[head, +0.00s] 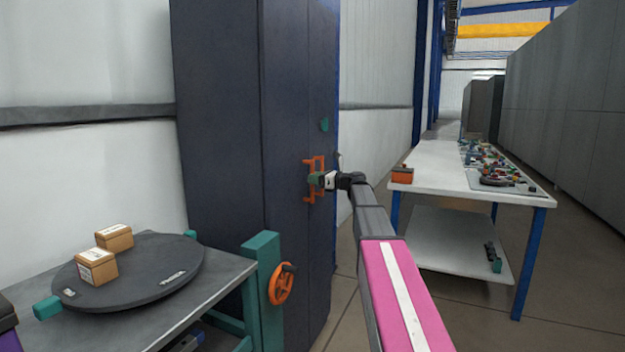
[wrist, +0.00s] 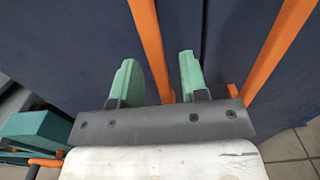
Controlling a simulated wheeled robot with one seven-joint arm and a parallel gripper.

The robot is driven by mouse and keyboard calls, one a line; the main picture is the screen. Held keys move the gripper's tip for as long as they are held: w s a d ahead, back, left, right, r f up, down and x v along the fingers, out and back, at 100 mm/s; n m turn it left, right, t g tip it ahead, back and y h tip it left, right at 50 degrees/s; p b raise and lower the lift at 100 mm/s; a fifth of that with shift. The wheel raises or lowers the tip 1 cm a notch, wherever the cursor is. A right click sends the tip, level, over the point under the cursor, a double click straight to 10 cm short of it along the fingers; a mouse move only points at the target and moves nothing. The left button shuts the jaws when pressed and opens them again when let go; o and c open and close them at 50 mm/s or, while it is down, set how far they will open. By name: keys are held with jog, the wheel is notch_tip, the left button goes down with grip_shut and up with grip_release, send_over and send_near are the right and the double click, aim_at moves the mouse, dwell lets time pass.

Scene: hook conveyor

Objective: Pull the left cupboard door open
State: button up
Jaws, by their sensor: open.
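The tall dark blue cupboard (head: 285,90) has two front doors, and both look shut. The left door (head: 285,130) carries an orange bar handle (head: 307,197); the right door carries a matching handle (head: 321,160). My gripper (wrist: 157,80), with green fingers, is open at the left handle. In the wrist view the left handle's bar (wrist: 149,35) passes between the two fingers, closer to the right one; I cannot tell whether it touches. The right handle (wrist: 275,50) lies outside the right finger. In the head view my gripper partly covers the left handle.
A grey table (head: 205,290) with a dark turntable (head: 140,285) and two small boxes stands at front left. An orange handwheel (head: 281,284) on a teal post is near the cupboard's front. A white workbench (head: 435,170) stands at right, with floor between.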

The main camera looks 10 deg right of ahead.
jog(key=shift+w+a, duration=0.4)
jog(key=shift+a, duration=0.2)
grip_shut()
jog(key=shift+s, duration=0.1)
